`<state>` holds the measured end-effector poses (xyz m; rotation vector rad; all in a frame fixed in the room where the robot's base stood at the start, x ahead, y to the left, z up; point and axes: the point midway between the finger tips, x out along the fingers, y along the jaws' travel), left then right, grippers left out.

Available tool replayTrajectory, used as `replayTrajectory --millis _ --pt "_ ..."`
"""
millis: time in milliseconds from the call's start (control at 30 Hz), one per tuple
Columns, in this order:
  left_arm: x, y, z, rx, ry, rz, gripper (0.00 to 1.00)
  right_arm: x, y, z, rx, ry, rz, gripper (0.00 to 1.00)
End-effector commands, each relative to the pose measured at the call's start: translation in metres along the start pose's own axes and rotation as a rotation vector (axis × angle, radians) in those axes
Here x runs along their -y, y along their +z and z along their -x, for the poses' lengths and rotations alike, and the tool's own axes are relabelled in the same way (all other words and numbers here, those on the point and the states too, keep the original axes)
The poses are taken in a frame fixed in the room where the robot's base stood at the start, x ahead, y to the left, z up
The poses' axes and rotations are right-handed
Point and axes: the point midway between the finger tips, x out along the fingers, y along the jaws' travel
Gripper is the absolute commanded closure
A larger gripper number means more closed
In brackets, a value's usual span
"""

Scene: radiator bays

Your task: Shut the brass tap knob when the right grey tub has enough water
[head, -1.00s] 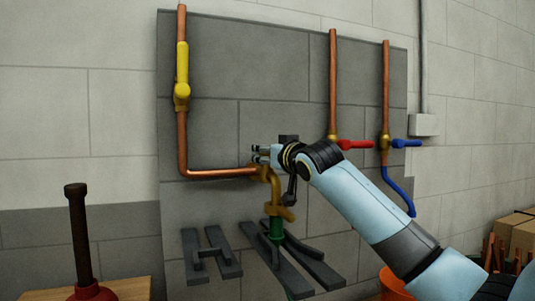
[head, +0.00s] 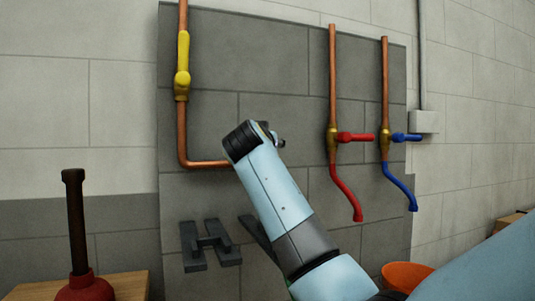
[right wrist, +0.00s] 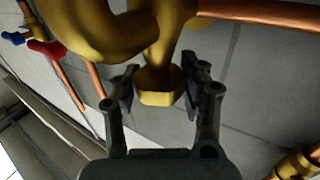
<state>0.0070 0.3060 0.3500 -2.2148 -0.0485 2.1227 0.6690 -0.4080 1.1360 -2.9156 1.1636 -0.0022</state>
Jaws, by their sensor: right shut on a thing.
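The brass tap knob (right wrist: 158,96) shows in the right wrist view, under the brass tap's curved body (right wrist: 100,40). My right gripper (right wrist: 160,88) has a finger on either side of the knob and is shut on it. In the head view my right forearm hides the brass tap and most of the right gripper. Only the copper pipe (head: 205,163) leading to the tap shows there. No grey tub and no water show in either view. My left gripper is not in view.
A yellow-handled valve (head: 182,60) sits on the left pipe. Red (head: 355,137) and blue (head: 405,137) handles sit on the right pipes. Grey brackets (head: 210,245) jut from the wall below. A plunger (head: 78,225) stands lower left; an orange bucket (head: 405,275) is lower right.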

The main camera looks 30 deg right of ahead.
Motion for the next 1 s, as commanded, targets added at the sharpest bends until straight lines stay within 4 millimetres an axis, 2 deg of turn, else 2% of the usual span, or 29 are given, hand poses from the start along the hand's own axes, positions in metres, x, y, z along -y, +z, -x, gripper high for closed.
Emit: replayTrajectory --millis 200,667,700,900,1000 --pt "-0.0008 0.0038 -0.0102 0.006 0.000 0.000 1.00 0.0004 0.0029 0.0000 0.004 0.060 0.001 0.90" --pt "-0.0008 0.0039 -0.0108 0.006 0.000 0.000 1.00 0.0001 0.0015 0.0000 0.004 0.074 0.002 0.90" --pt "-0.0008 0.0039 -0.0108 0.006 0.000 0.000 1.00 0.0001 0.0015 0.0000 0.004 0.074 0.001 0.55" --pt "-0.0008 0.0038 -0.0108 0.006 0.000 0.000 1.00 0.0001 0.0010 -0.0001 0.003 0.074 0.001 0.31" --pt "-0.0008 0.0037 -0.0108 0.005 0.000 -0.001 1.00 0.0000 0.0007 -0.0001 0.002 0.074 0.001 0.31"
